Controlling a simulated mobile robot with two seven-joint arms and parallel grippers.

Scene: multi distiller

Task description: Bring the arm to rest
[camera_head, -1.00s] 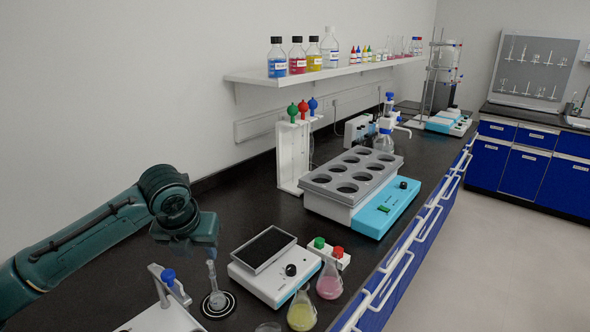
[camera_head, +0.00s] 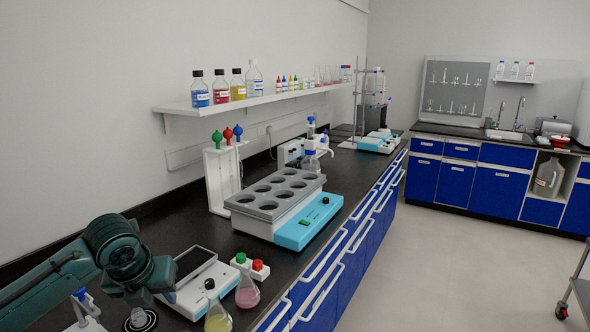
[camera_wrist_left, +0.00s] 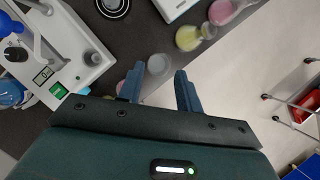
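My left arm reaches in from the left in the head view, with its gripper (camera_head: 152,280) above the bench near the stirrer plate. In the left wrist view the two fingers of my left gripper (camera_wrist_left: 160,88) stand apart with nothing held between them. Below the fingers lie the dark bench top (camera_wrist_left: 140,40) and small glassware. My right gripper is in neither view.
A white stirrer plate (camera_head: 193,281), a yellow flask (camera_head: 218,318) and a pink flask (camera_head: 247,292) stand close to my left gripper. A multi-hole heating block (camera_head: 285,215) stands beyond.

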